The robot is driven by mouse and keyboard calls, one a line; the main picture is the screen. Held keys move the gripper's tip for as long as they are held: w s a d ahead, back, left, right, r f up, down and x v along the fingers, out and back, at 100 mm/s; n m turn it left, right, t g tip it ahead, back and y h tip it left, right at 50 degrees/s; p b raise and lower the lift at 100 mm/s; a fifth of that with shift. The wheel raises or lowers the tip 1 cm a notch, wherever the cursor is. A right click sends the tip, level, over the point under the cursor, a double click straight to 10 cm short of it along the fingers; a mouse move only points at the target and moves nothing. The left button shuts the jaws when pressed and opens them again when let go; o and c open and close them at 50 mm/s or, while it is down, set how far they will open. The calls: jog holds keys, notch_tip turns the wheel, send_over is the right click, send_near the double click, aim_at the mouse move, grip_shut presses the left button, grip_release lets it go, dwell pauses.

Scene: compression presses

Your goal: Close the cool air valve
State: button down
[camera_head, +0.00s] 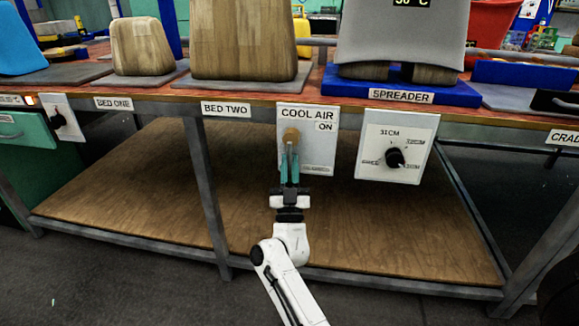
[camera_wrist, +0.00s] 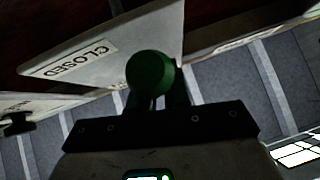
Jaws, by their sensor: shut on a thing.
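The cool air panel (camera_head: 318,155) is a white plate on the front edge of the bench, with "COOL AIR" and "ON" on it. A tan round valve part (camera_head: 291,136) sits at its upper left. My gripper (camera_head: 290,158) reaches up from below, in front of the panel, shut on the valve handle. In the wrist view, the green rounded handle end (camera_wrist: 151,72) is between my dark fingers and hides part of them. A "CLOSED" label (camera_wrist: 82,60) shows on the panel (camera_wrist: 130,40) to its left. The handle's exact angle is hard to tell.
A second white panel with a black dial (camera_head: 395,158) is just right of the cool air panel. A bench leg (camera_head: 206,190) stands to the left. A wooden lower shelf (camera_head: 130,205) lies below. Pressing forms stand on the bench above.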

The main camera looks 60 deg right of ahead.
jog(key=shift+w, duration=0.15)
jog(key=c, duration=1.2)
grip_release()
jog(key=shift+a+f, duration=0.1)
jog(key=p+v, duration=0.2)
jog(key=v, duration=0.8)
jog(key=shift+s+a+f, duration=0.15)
jog(key=shift+s+f, duration=0.05)
jog(key=shift+s, duration=0.05)
